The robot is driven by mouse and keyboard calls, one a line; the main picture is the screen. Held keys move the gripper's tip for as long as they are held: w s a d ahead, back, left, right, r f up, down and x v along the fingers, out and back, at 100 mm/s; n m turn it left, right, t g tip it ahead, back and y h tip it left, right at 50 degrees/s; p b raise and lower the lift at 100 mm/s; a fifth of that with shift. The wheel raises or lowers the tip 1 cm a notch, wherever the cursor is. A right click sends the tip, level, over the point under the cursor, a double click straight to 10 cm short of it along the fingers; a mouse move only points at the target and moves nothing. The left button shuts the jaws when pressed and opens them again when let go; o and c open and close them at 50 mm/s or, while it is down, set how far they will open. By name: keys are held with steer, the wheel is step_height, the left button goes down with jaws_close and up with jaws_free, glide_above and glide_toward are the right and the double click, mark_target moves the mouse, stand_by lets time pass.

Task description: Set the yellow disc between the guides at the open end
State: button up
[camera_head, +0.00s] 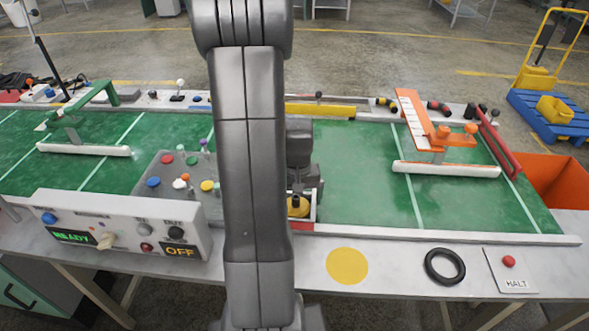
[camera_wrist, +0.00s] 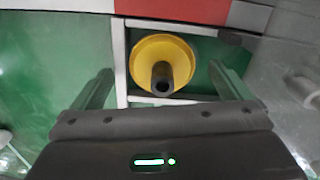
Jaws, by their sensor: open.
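The yellow disc (camera_head: 297,210) lies at the near edge of the green board, partly hidden by my arm and gripper. In the wrist view the disc (camera_wrist: 146,51) has a dark upright knob (camera_wrist: 163,78) at its middle. White guides (camera_wrist: 119,65) frame it on the left, above and below; it sits between the upper and lower ones, near the left crosspiece. My gripper (camera_wrist: 160,88) is open, with one finger on each side of the disc and a gap to the knob. The gripper also shows in the head view (camera_head: 303,185), beside my arm.
A flat yellow circle (camera_head: 347,266), a black ring (camera_head: 444,266) and a HALT button (camera_head: 508,262) are on the near ledge. A control box (camera_head: 120,225) and button panel (camera_head: 180,186) stand left. An orange fixture (camera_head: 440,135) stands right. The board between is clear.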

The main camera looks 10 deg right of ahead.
step_height(320, 180, up, 13)
steer(key=p, duration=0.1)
steer(key=shift+s+a, duration=0.15)
steer(key=shift+a, duration=0.3)
steer(key=shift+r, duration=0.1)
